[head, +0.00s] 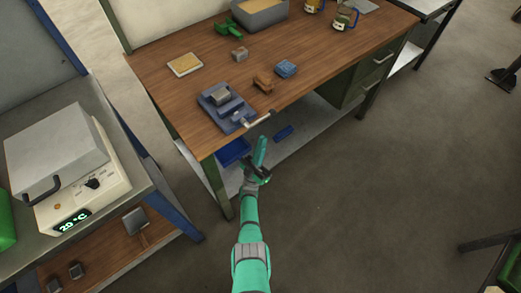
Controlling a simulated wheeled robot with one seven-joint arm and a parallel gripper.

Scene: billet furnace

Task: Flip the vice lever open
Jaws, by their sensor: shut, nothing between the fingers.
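The vice (217,112) is a blue-grey block with a grey metal billet-like piece (220,96) on it, at the front left of the wooden workbench. Its lever (260,119) is a light metal bar with a pale grip, sticking out to the right past the bench's front edge. My gripper (262,142) is at the end of my teal arm, just below the lever in the picture and apart from it. It is shut and empty. The fingertips are small and hard to make out.
A furnace (60,150) showing 20 °C stands on the left bench. The workbench (170,90) also bears a brown block (263,84), a blue block (286,69), a tan pad (185,64) and a grey bin (260,18). Blue trays lie below.

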